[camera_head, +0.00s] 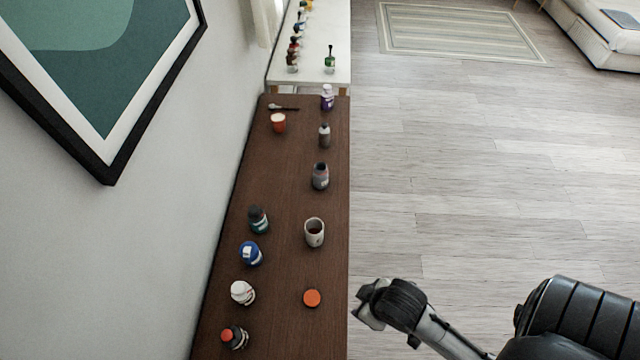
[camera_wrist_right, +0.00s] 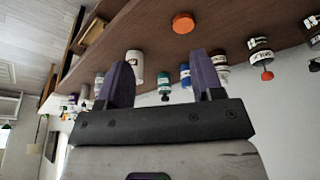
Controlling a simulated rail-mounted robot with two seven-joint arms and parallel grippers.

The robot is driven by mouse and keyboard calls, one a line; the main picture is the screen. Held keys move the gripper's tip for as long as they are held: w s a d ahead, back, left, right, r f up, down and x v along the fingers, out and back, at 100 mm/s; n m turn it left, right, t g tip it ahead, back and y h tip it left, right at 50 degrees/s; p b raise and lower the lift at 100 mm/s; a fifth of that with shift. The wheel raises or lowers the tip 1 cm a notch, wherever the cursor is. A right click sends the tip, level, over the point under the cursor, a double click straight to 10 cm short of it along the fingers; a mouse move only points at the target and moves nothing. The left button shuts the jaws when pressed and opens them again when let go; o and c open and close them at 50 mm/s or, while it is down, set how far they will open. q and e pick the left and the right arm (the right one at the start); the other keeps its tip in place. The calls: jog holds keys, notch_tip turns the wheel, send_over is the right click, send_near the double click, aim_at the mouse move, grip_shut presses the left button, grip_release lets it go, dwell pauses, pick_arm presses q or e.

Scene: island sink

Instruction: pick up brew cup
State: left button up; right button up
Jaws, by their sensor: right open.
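The brew cup, a white cup (camera_head: 314,232) with dark contents, stands upright on the brown table (camera_head: 285,190) near its right edge in the head view. The same white cup (camera_wrist_right: 135,66) shows in the right wrist view, beyond my fingers and close to the left finger in the picture. My right gripper (camera_head: 368,304) is off the table's right edge, below and right of the cup. In the right wrist view its purple fingers (camera_wrist_right: 160,62) are spread apart with nothing held between them. My left gripper is not in view.
An orange lid (camera_head: 312,298) lies below the cup. A blue bottle (camera_head: 251,253), a teal bottle (camera_head: 258,220) and a white bottle (camera_head: 242,292) stand to its left. A dark jar (camera_head: 320,177) stands above it. An orange cup (camera_head: 278,123) is farther back.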

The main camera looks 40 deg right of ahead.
jog(key=o, duration=0.5)
jog(key=shift+w+a, duration=0.1)
